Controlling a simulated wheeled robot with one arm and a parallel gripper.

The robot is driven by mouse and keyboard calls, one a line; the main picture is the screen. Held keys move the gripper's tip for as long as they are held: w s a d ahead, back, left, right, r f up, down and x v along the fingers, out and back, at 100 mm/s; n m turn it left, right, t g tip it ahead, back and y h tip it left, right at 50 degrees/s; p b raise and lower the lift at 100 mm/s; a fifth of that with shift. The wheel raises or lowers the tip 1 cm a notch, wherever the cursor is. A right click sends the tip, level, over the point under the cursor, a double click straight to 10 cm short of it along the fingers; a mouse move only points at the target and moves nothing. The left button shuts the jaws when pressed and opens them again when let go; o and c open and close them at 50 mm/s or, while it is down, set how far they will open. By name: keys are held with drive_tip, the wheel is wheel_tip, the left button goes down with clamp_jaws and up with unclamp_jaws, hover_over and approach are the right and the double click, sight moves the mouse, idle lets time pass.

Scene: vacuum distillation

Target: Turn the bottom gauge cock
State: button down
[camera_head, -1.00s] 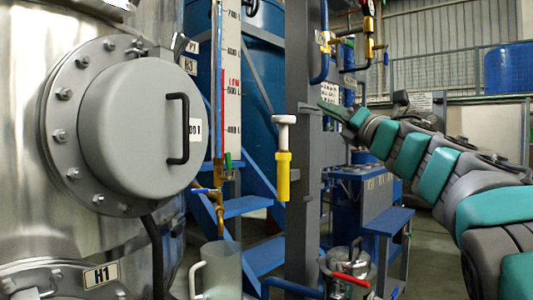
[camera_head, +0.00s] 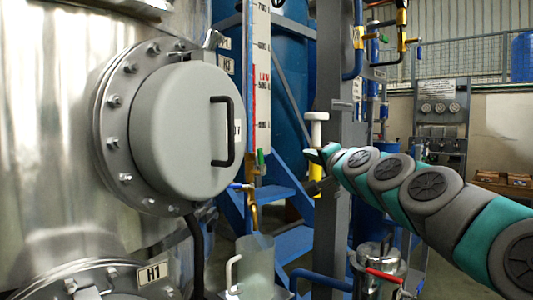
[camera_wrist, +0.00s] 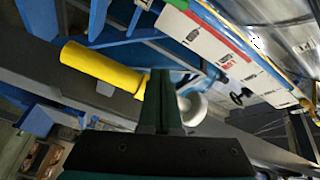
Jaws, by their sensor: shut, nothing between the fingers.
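The tall gauge (camera_head: 257,80) has a white scale and a red line, and stands left of the grey post. At its foot is a brass cock (camera_head: 252,196) with a blue lever (camera_head: 239,186); a green lever (camera_head: 260,157) sits just above. My gripper (camera_head: 310,154) is to the right of these levers, apart from them, in front of the yellow cylinder. In the wrist view my gripper (camera_wrist: 161,78) is shut and empty. The gauge's scale (camera_wrist: 207,45) shows at upper right there. I cannot clearly pick out the bottom cock in the wrist view.
A yellow cylinder (camera_wrist: 105,68) with a white cap (camera_wrist: 194,108) lies close behind my fingers in the wrist view. A grey post (camera_head: 331,225) stands beside my gripper. The large flanged tank cover (camera_head: 180,130) is at left, and a clear jug (camera_head: 255,262) is below the cock.

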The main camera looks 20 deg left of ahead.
sight(261, 162)
drive_tip(key=w+a+m, duration=0.1)
drive_tip(key=w+a, duration=0.1)
drive_tip(key=a, duration=0.4)
drive_tip(key=w+a+f+m+g+y+p, duration=0.1)
drive_tip(key=w+a, duration=0.1)
drive_tip(key=a, duration=0.4)
drive_tip(key=shift+w+a+g, duration=0.3)
drive_tip(key=shift+w+a, duration=0.1)
drive_tip(key=shift+f+y, duration=0.2)
drive_tip(key=shift+y, duration=0.1)
drive_tip(key=shift+a, duration=0.1)
drive_tip(key=shift+s+r+n+b, duration=0.2)
drive_tip(key=shift+n+b, duration=0.1)
drive_tip(key=shift+b, duration=0.15)
